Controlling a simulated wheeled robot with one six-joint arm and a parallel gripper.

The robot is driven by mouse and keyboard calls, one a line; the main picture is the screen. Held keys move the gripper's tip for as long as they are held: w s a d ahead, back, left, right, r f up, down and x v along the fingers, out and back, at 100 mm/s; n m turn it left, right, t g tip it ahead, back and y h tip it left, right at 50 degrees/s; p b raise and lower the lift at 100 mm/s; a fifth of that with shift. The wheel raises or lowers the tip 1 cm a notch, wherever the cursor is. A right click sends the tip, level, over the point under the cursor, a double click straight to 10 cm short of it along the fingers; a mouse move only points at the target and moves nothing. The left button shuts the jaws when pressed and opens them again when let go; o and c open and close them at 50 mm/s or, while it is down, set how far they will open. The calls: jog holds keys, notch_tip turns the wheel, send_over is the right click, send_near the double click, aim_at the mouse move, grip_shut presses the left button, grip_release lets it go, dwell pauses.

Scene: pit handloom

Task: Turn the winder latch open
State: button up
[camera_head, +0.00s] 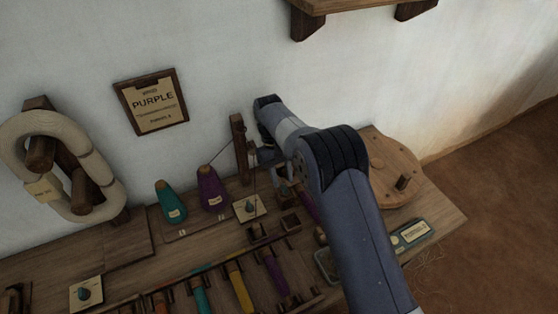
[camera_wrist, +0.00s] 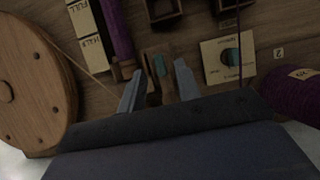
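In the wrist view a small upright wooden piece with a teal part (camera_wrist: 153,88), which looks like the winder latch, stands between the fingers of my gripper (camera_wrist: 159,68). The two grey fingers are open, one on each side of it; I cannot tell whether they touch it. The winder's round wooden wheel (camera_wrist: 38,95) is at the left, and a thread runs from it towards the purple spindle (camera_wrist: 118,32). In the head view the wheel (camera_head: 392,165) is right of my arm. My arm hides most of the latch area there.
A teal cone (camera_head: 171,201) and a wooden post (camera_head: 240,148) stand near the wall. Several coloured bobbins line the bench front. A shelf (camera_head: 350,5) juts out above.

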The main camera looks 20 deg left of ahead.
jog(key=v, duration=0.8)
jog(key=shift+r+p, duration=0.2)
jog(key=shift+p, duration=0.1)
jog(key=shift+f, duration=0.15)
jog(key=x, duration=1)
jog(key=shift+d+f, duration=0.1)
jog(key=shift+f, duration=0.15)
